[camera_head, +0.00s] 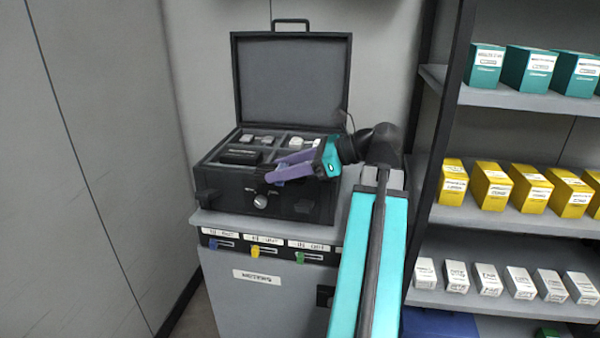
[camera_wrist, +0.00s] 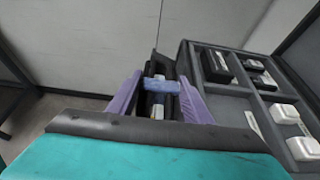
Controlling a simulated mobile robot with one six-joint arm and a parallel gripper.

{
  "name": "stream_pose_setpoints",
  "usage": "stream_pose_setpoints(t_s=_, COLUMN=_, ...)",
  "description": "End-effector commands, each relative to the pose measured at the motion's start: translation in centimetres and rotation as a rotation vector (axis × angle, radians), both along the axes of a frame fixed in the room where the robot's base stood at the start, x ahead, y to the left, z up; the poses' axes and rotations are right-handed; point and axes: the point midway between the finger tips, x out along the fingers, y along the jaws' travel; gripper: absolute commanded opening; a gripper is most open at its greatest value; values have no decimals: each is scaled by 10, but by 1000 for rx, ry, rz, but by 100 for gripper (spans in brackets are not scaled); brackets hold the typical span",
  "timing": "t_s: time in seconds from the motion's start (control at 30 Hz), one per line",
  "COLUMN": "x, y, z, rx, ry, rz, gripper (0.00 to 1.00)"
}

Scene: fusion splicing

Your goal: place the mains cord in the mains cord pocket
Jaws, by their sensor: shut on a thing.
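My gripper (camera_head: 272,176) has purple fingers, and in the wrist view (camera_wrist: 158,100) they are shut on a dark bundle with a blue-grey band and pale parts, which looks like the mains cord (camera_wrist: 161,86). In the head view the fingers reach leftward across the front part of the open black case (camera_head: 212,168), and the cord is hard to make out. The case is divided into compartments. One compartment near the fingers shows a bare floor and a pale label in the wrist view (camera_wrist: 236,106). I cannot tell which compartment is the mains cord pocket.
A black block (camera_head: 241,157) and several small grey and white items sit in other compartments. The raised lid (camera_head: 292,80) stands behind. The case rests on a grey cabinet (camera_head: 262,300). Shelves with teal, yellow and white boxes (camera_head: 491,188) stand close on the right.

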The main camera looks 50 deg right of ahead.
Motion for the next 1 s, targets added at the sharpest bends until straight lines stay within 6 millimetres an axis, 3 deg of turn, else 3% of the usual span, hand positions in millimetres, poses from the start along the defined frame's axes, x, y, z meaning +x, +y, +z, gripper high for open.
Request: stream_pose_setpoints(t_s=1.0, x=8, y=-12, z=6, rx=4, ry=-4, rz=1, gripper=18)
